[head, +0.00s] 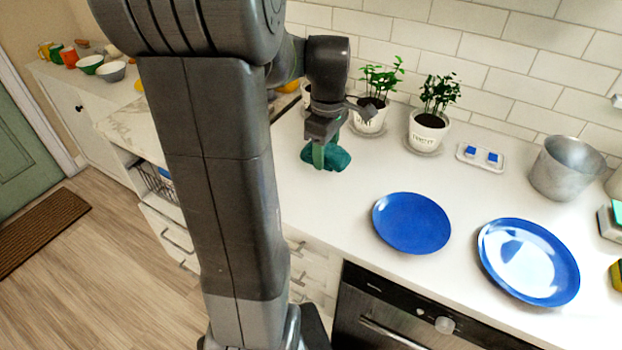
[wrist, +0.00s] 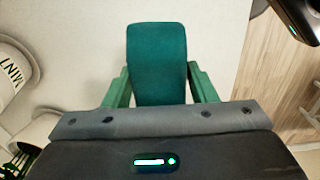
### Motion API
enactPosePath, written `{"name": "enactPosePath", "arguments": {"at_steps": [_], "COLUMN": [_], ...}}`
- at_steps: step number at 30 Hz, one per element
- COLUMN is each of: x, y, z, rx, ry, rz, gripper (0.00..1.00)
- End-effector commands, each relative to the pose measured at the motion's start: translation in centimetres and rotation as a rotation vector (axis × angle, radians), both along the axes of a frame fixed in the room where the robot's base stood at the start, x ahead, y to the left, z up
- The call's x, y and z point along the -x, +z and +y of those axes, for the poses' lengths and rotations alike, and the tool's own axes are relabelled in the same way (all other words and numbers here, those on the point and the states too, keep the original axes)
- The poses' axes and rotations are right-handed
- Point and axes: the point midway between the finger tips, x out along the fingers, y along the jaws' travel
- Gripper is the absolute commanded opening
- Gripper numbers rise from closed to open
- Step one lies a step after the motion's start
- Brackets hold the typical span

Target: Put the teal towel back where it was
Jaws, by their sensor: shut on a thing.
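The teal towel (head: 334,158) is a small bunched cloth at the counter's left part, below the potted plants. My gripper (head: 322,156) points down over it, with its fingers at the towel. In the wrist view the towel (wrist: 157,62) stands out as a teal block between the two green fingers of my gripper (wrist: 160,88), which are shut on it. In the head view its lower part is at or just above the counter; I cannot tell whether it touches.
A blue plate (head: 411,222) and a larger blue plate (head: 528,262) lie to the right. A metal pot (head: 566,170) stands at the far right. The white counter (head: 330,210) is clear in front of the towel.

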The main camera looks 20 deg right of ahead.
Motion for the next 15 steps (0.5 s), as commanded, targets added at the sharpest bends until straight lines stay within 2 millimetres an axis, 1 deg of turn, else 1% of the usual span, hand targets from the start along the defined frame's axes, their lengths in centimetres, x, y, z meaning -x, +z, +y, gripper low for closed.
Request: {"name": "enactPosePath", "arguments": {"at_steps": [1,3,6,10,15], "x": [0.1,0.0,0.0,0.0,0.0], "y": [-1.2,-2.4,-3.7,-4.9,-7.3], "z": [0.0,0.0,0.0,0.1,0.0], "rx": [-0.002,-0.002,-0.002,-0.002,-0.002], "ry": [0.0,0.0,0.0,-0.001,-0.001], "rz": [0.005,0.005,0.004,0.003,0.004], "gripper": [0.34,0.34,0.34,0.34,0.34]}}
